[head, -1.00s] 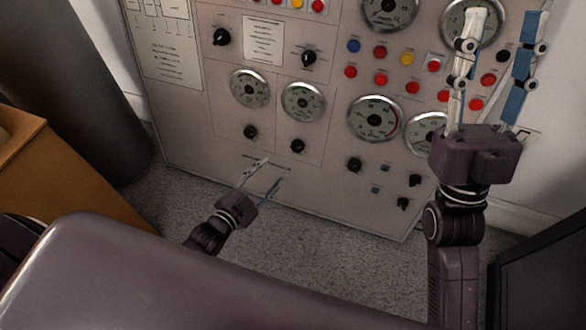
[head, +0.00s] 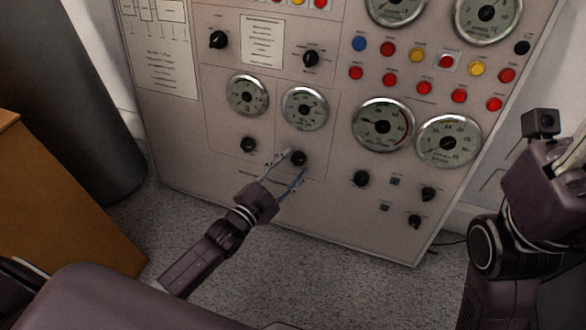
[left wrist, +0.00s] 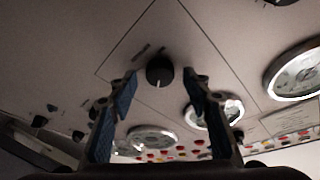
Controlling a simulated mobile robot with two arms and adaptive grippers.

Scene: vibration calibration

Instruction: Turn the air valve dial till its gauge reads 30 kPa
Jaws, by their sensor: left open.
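My left gripper (head: 295,169) is open in the head view, with its fingertips close to a small black dial (head: 298,158) low on the grey panel. A round gauge (head: 305,108) sits right above that dial; its reading and the labels are too small to read. In the left wrist view the black dial (left wrist: 160,70) lies ahead of the gap between the two blue-padded fingers of the left gripper (left wrist: 160,84). The fingers do not visibly grip it. My right gripper (head: 548,172) is at the right edge, its fingers mostly cut off.
The panel (head: 290,205) carries another small gauge (head: 247,95) with a dial (head: 248,144) to the left. Larger gauges, several coloured buttons and more knobs are to the right. A brown cabinet (head: 50,200) stands at the left. Carpeted floor is free below the panel.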

